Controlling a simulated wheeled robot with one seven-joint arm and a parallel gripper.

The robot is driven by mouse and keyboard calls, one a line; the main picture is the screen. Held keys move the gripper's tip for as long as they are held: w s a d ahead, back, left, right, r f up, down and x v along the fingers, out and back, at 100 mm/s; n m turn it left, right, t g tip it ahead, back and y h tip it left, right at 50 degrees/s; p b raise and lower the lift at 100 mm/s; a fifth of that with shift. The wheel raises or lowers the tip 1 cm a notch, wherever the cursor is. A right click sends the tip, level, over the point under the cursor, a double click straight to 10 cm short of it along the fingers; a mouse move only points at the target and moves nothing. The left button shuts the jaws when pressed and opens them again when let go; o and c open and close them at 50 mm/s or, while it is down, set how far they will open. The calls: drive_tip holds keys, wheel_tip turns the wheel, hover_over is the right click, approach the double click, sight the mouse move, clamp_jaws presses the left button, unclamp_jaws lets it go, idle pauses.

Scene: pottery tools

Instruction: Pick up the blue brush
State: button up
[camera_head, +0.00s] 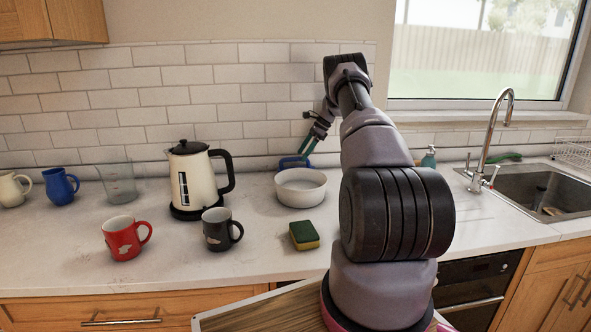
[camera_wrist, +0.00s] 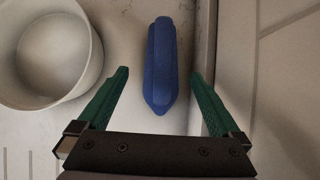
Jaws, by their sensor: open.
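The blue brush (camera_head: 291,161) lies on the counter behind the white bowl, close to the tiled wall; the bowl hides part of it in the head view. In the wrist view the blue brush (camera_wrist: 161,62) is a long blue shape running up the picture, with its near end tapering to a point. My gripper (camera_head: 309,147) is above the brush, pointing down. In the wrist view my gripper (camera_wrist: 160,75) is open, with one green finger on each side of the brush and a gap on both sides. Nothing is held.
The white bowl (camera_head: 301,194) stands just left of my gripper; its rim also shows in the wrist view (camera_wrist: 92,68). The wall runs close on the other side. A kettle (camera_head: 190,178), a sponge (camera_head: 304,235), a black mug (camera_head: 217,229) and a red mug (camera_head: 122,238) stand nearby.

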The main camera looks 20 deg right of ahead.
sight(296, 167)
drive_tip(key=shift+x, duration=1.1)
drive_tip(key=shift+w+a+x, duration=0.1)
drive_tip(key=shift+x, duration=1.25)
drive_tip(key=shift+w+a+x, duration=0.15)
drive_tip(key=shift+x, duration=1.2)
drive_tip(key=shift+r, duration=0.25)
drive_tip(key=c, duration=0.8)
